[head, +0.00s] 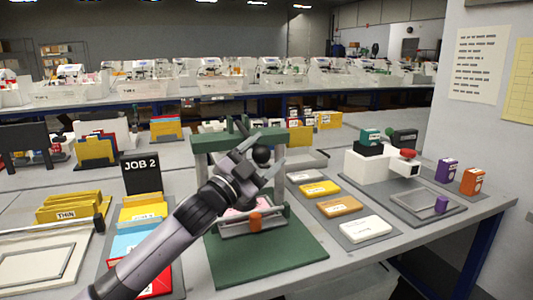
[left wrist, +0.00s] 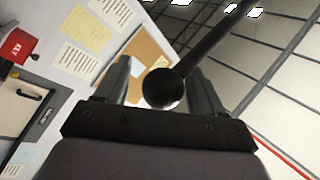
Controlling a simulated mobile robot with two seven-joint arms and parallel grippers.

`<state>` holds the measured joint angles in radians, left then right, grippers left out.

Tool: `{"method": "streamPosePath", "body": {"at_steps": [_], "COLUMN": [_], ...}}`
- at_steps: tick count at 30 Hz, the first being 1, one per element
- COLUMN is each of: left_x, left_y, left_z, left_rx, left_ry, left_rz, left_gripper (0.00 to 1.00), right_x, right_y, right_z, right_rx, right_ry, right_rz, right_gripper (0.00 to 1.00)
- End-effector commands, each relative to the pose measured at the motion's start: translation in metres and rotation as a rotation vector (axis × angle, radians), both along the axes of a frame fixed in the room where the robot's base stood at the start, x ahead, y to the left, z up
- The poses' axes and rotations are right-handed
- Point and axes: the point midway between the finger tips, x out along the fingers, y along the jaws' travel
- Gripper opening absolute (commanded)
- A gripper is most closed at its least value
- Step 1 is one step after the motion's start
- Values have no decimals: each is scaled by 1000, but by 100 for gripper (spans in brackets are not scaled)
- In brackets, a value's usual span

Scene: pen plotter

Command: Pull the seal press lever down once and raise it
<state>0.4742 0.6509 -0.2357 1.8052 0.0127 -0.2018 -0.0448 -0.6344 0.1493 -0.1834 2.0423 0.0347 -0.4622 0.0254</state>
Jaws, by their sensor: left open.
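A green press (head: 212,143) with an upright frame stands on a green base plate (head: 265,262) in the middle of the table. A dark lever with a black ball knob (head: 262,155) shows at its front. My left gripper (head: 258,148) is open at this knob and partly covers the press. In the left wrist view the black ball (left wrist: 162,88) sits between the two spread fingers (left wrist: 158,85), its dark rod (left wrist: 213,43) running to the upper right. I cannot tell whether a finger touches the ball. My right gripper is not in view.
An orange-knobbed tray (head: 255,222) sits low in the press. A mat with several flat blocks, including a yellow one (head: 320,189), lies to the right. Beyond is a white device (head: 375,166) with a red knob. A black JOB 2 sign (head: 141,174) and folders stand left.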

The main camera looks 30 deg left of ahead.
Motion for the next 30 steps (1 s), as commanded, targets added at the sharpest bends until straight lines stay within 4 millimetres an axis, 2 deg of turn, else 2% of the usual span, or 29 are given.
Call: {"method": "streamPosePath", "body": {"at_steps": [9, 15, 30], "left_x": [-37, -52, -57], "left_y": [8, 12, 13], "left_z": [-16, -22, -22], "left_rx": [0, -2, -2], "left_ry": [5, 6, 5], "left_rz": [-1, 0, -1], "left_gripper": [68, 68, 68], "right_x": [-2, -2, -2], "right_y": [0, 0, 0], "right_z": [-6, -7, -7], "right_rx": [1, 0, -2], "right_ry": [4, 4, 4], "right_rz": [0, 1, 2], "right_gripper": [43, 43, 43]}}
